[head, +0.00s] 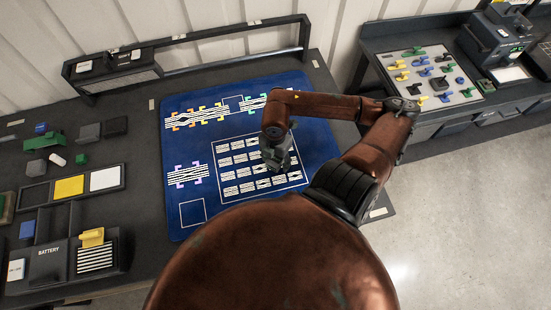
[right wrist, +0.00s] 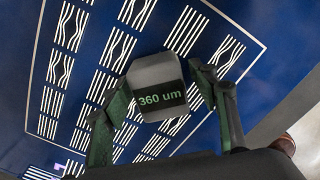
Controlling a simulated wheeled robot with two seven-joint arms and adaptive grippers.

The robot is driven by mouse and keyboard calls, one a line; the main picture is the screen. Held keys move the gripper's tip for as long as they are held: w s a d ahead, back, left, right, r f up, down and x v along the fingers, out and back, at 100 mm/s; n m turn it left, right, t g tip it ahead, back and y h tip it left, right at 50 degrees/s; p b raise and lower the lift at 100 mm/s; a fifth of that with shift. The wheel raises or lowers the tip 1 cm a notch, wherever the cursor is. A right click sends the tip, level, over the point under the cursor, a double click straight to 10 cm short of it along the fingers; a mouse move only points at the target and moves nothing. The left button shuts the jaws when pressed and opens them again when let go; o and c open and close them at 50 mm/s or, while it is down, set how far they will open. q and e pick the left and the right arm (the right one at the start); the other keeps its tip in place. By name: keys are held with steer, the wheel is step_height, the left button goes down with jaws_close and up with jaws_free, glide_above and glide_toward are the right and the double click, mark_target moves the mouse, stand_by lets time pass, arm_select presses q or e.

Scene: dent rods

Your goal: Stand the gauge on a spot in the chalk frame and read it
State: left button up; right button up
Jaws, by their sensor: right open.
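The gauge, a grey block with a dark display (right wrist: 158,99) reading "360 um" in green, is between the fingers of my right gripper (right wrist: 161,82) in the right wrist view. The fingers are open on either side of it. It appears to stand on the blue mat (head: 320,125) among striped patches; its exact contact is hidden. In the head view my right gripper (head: 275,160) covers the gauge, inside a thin white outlined frame (head: 228,137) holding rows of patches. Some patches have straight stripes, others wavy. My left gripper is not in view.
Striped strips with orange, yellow, green and purple corner marks (head: 187,174) lie on the mat. An empty white square (head: 192,212) is at its lower left. A battery box (head: 50,263) and loose blocks stand at left. A side table with a pegged board (head: 432,75) is at right.

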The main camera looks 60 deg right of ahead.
mark_target(276, 158)
step_height(276, 158, up, 12)
steer(key=shift+r, duration=0.15)
stand_by(0.3)
stand_by(0.5)
